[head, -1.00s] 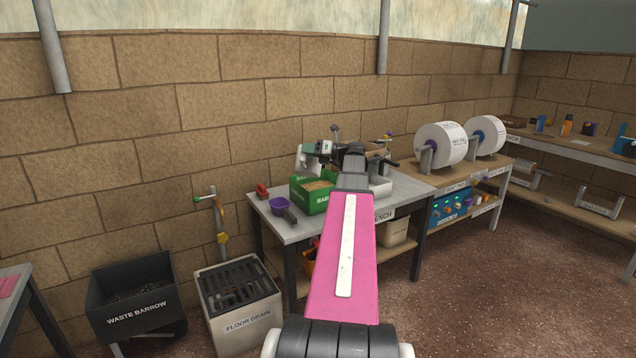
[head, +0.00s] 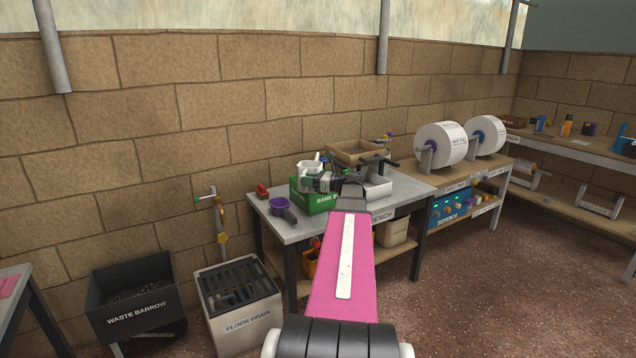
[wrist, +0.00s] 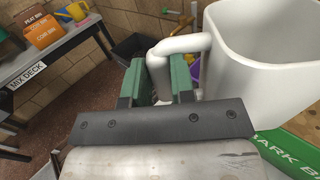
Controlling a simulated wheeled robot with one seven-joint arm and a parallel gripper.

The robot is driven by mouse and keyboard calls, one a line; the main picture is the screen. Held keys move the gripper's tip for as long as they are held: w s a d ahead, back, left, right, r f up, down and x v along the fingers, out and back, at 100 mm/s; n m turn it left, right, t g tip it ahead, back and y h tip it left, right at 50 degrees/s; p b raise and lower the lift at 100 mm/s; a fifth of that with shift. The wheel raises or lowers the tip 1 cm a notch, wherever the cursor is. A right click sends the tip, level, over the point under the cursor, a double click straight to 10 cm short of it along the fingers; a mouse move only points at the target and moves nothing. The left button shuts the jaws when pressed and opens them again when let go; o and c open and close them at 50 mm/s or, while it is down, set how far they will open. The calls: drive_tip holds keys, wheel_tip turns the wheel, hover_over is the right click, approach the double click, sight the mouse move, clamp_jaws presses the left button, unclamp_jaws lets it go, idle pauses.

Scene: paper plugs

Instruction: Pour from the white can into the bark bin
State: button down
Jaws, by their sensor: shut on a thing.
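The white can (head: 308,170) is held above the green bark bin (head: 320,204), near the bin's left and back side. In the wrist view the white can (wrist: 238,95) fills the upper right, with its wide mouth partly cut off by the frame. My gripper (head: 328,182) is shut on the can's handle; in the wrist view the green jaws of my gripper (wrist: 160,80) stand either side of the handle. The bark bin (wrist: 287,152) shows below the can there. The can and my gripper hide most of the bin's inside. I cannot see what the can holds.
A purple pot (head: 279,203) stands on the bench left of the bin, with a red tool (head: 262,190) behind it. The bench's left front (head: 287,230) is clear.

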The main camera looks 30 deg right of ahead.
drive_tip(key=shift+f, duration=0.45)
drive_tip(key=shift+r, duration=0.1)
wheel_tip(320, 180, up, 4)
drive_tip(key=shift+f, duration=0.1)
idle(0.5)
